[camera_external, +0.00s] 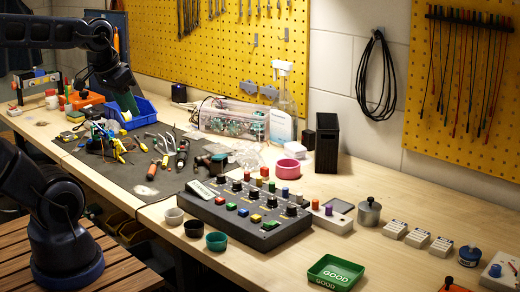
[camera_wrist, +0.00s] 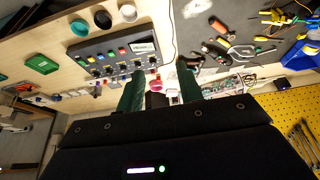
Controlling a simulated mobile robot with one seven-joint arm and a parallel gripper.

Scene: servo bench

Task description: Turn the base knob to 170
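The dark servo control box (camera_external: 245,208) stands on the bench right of centre, with a small display at its left end, a row of black knobs along its back and coloured buttons in front. The printing at the knobs is too small to read, so I cannot tell which is the base knob or its setting. The box also shows in the wrist view (camera_wrist: 118,52), beyond my fingers. My gripper (camera_wrist: 160,82) has its two dark green fingers apart with nothing between them. In the external view my arm hangs at the upper left, well away from the box.
A dark mat with tools (camera_external: 150,170) lies left of the box. Small cups (camera_external: 194,228) stand before it, a green tray (camera_external: 336,272) to its front right. A pink ring (camera_external: 288,168) and black bin (camera_external: 327,143) stand behind. A blue bin (camera_external: 146,112) is near my wrist.

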